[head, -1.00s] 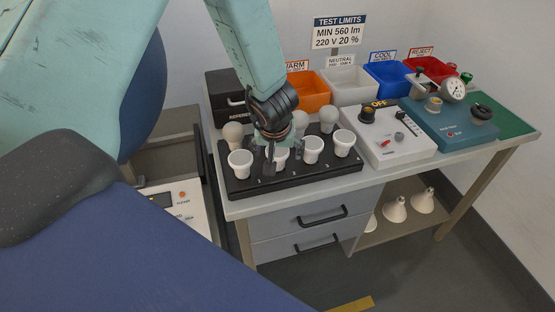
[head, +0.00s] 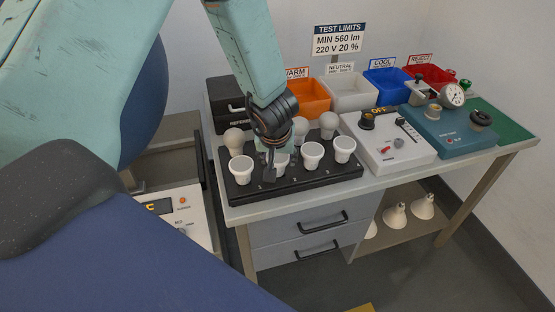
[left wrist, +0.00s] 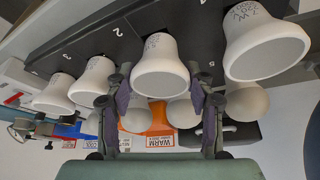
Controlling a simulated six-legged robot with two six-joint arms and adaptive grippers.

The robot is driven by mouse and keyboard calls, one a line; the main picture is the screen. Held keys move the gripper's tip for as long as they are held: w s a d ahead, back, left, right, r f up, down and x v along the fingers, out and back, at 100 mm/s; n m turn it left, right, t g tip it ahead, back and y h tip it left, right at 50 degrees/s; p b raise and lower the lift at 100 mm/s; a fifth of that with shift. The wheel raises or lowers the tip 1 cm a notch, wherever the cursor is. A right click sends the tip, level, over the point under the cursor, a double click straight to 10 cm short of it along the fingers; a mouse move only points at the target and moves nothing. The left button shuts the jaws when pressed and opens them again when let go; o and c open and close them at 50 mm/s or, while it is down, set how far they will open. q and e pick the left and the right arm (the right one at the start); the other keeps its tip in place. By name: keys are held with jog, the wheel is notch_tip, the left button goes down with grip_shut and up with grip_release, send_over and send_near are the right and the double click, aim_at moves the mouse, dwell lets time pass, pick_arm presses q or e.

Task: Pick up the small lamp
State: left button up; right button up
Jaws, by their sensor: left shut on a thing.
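A black numbered rack (head: 335,180) on the bench holds a front row of white flared reflector lamps and a back row of rounder bulbs. My left gripper (head: 270,172) is over the second front lamp from the left (head: 281,165). In the left wrist view, my gripper (left wrist: 155,100) has one finger on each side of this lamp (left wrist: 160,75) and is shut on it. The lamp still appears seated in the rack. The gripper and wrist partly hide it in the head view. My right gripper is not in view.
Neighbouring lamps stand close on both sides, at left (head: 241,170) and right (head: 312,155). Rounder bulbs (head: 234,138) stand close behind. A white switch box (head: 395,150) is right of the rack, with coloured bins (head: 350,92) at the back. Drawers (head: 300,222) are below.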

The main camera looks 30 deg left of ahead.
pick_arm(q)
jog(key=shift+w+r+p, duration=0.1)
jog(key=shift+r+p, duration=0.25)
jog(key=shift+r, duration=0.15)
notch_tip(320, 180, up, 17)
jog(key=p, duration=1.2)
jog(key=shift+f+p, duration=0.15)
jog(key=shift+p, duration=0.15)
